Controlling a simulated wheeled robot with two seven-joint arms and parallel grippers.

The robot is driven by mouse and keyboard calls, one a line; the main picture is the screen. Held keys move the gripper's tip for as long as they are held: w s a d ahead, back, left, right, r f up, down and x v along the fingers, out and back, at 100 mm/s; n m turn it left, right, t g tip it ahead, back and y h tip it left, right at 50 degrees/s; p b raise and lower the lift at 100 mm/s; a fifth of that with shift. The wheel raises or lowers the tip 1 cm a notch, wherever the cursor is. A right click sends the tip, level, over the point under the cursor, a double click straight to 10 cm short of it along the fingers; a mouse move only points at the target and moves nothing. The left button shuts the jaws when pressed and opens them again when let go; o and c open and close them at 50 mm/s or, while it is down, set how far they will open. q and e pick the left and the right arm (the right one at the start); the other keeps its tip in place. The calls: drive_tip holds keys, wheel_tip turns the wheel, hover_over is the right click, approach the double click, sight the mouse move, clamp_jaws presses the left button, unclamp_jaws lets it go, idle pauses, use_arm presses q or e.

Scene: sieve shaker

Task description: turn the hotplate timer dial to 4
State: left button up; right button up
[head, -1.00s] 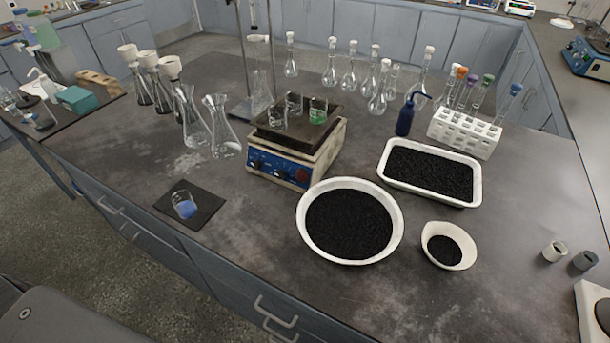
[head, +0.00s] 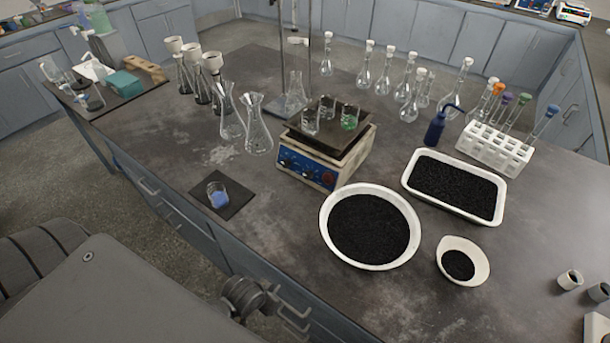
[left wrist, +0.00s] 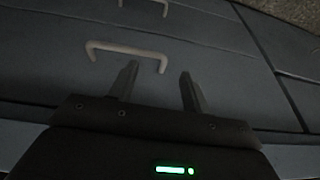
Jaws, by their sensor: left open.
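The hotplate (head: 363,148) stands on the bench in the head view, with a dark top plate holding small beakers. Its blue front panel (head: 307,171) carries dark knobs and a reddish knob (head: 328,179) at the right end. The scale marks are too small to read, so I cannot tell which knob is the timer or where it points. My left gripper (left wrist: 158,75) is open and empty in the left wrist view, in front of a drawer front with a handle (left wrist: 126,49). It is below the bench top, away from the hotplate. My right gripper is not in view.
A beaker of blue liquid (head: 218,197) on a dark mat stands left of the hotplate. Empty flasks (head: 257,135) stand close behind it. A round bowl of black grains (head: 327,235) and a white tray (head: 408,180) are at the right.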

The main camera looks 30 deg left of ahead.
sight(307, 176)
use_arm(q)
wheel_tip(307, 176, up, 15)
drive_tip(key=w+t+p, duration=0.1)
drive_tip(key=t+p, duration=0.1)
drive_tip(key=w+a+t, duration=0.1)
drive_tip(key=w, duration=0.3)
drive_tip(key=w+a+r+t, duration=0.1)
drive_tip(key=w, duration=0.3)
drive_tip(key=w+a+r+n+t, duration=0.1)
drive_tip(key=w, duration=0.3)
drive_tip(key=shift+a+r+t, duration=0.25)
drive_tip(key=shift+a+t, duration=0.1)
drive_tip(key=shift+t, duration=0.05)
drive_tip(key=w+a+r+n+t+h, duration=0.15)
drive_tip(key=w+r+t, duration=0.3)
drive_tip(key=w, duration=0.45)
drive_tip(key=shift+m+g, duration=0.25)
drive_tip(key=shift+g, duration=0.1)
drive_tip(key=x, duration=1)
drive_tip(key=shift+w+a+f+p, duration=0.1)
drive_tip(key=shift+a+f+p, duration=0.1)
drive_tip(key=shift+p, duration=0.15)
drive_tip(key=shift+c, duration=0.3)
drive_tip(key=c, duration=0.9)
drive_tip(key=shift+c, duration=0.2)
